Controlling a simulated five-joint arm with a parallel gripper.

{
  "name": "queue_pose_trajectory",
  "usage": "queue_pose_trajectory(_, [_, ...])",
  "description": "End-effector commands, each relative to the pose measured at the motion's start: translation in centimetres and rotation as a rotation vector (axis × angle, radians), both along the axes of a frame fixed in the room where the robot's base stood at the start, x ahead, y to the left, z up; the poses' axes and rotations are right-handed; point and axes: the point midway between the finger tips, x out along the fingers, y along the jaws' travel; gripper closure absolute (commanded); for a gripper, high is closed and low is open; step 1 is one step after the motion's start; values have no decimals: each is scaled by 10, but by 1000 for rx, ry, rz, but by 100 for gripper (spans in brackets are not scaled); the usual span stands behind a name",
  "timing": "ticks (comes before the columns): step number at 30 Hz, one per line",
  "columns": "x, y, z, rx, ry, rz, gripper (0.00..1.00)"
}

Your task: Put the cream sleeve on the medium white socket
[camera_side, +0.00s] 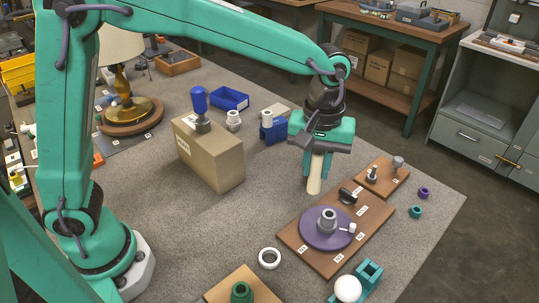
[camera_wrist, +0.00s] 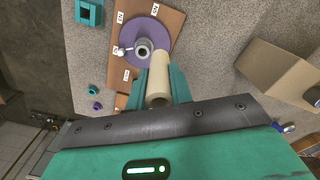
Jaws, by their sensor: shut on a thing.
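My gripper (camera_side: 317,160) is shut on the cream sleeve (camera_side: 315,184), a plain tube that hangs upright from the fingers above the grey mat. In the wrist view the sleeve (camera_wrist: 158,78) sits between the teal fingers (camera_wrist: 160,90). A pale grey-white socket (camera_side: 327,217) with a small white side knob stands on a purple disc (camera_side: 309,236). The socket also shows in the wrist view (camera_wrist: 143,46), near the sleeve's far end; the sleeve is apart from it. Other white pieces (camera_side: 233,119) stand behind; I cannot tell which one is called medium.
The disc is on a wooden board (camera_side: 343,253). A second board (camera_side: 385,172) holds small metal parts. A cardboard box (camera_side: 208,160) stands left of my gripper.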

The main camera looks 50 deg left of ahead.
Motion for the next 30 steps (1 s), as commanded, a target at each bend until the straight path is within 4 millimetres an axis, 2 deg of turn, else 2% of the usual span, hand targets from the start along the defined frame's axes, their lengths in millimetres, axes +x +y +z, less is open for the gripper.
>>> queue_pose_trajectory(1, [12, 13, 1, 1, 1, 47, 100])
queue_pose_trajectory(6, [47, 54, 7, 0, 0, 196, 100])
queue_pose_trajectory(15, [95, 139, 16, 0, 0, 458, 100])
queue_pose_trajectory(24, [123, 237, 24, 0, -1, 720, 100])
queue_pose_trajectory(30, [130, 300, 28, 0, 1, 876, 100])
